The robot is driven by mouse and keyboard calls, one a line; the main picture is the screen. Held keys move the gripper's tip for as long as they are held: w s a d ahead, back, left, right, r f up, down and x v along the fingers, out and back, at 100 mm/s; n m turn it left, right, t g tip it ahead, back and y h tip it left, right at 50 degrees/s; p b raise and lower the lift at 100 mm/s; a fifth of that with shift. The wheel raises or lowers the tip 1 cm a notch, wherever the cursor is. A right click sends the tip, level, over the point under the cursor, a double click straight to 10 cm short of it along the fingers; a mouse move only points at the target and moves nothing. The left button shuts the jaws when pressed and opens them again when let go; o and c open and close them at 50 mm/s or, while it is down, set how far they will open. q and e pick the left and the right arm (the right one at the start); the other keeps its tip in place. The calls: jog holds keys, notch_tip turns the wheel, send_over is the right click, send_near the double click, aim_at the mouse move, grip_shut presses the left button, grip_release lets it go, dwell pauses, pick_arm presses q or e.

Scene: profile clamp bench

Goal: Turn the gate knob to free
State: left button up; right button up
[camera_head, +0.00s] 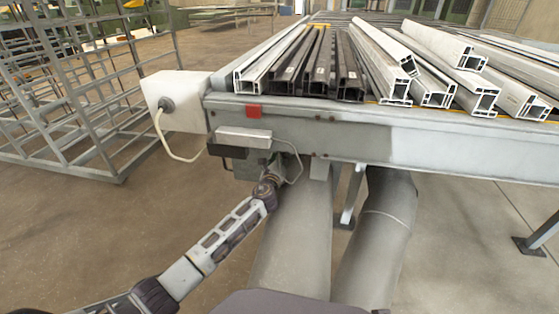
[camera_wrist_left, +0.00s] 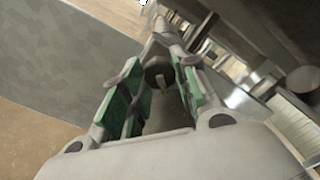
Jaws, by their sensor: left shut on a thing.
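My left arm comes in from the lower left in the head view. My left gripper (camera_head: 272,172) is at the front of the bench, under its edge and beside a small grey box (camera_head: 246,168). In the left wrist view the green-padded fingers of the gripper (camera_wrist_left: 163,62) are shut on a dark round knob (camera_wrist_left: 157,72) with a pale mark on its face. In the head view the gripper and wrist hide the knob, so its setting cannot be read there. My right gripper is in neither view.
White and black profiles (camera_head: 320,62) lie on the bench (camera_head: 340,135). A white box (camera_head: 178,100) with a cable is at its left end. Thick grey ducts (camera_head: 385,230) stand below. A metal rack (camera_head: 75,110) is at left; floor between is open.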

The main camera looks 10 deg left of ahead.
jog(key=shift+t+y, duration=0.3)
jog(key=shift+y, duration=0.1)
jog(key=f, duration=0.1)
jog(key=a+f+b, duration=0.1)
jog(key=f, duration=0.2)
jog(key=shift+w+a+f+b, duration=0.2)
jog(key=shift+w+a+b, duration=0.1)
jog(key=shift+b, duration=0.1)
pick_arm(q)
jog(key=shift+a+n, duration=0.1)
jog(key=shift+n, duration=4.2)
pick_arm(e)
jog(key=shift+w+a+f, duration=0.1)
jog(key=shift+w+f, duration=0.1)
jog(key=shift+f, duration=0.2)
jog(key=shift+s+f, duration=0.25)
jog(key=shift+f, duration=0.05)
pick_arm(q)
jog(key=o, duration=1)
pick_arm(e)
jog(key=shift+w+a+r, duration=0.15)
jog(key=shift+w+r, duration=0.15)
pick_arm(q)
jog(key=shift+o, duration=0.2)
jog(key=shift+s, duration=0.1)
jog(key=shift+s, duration=0.1)
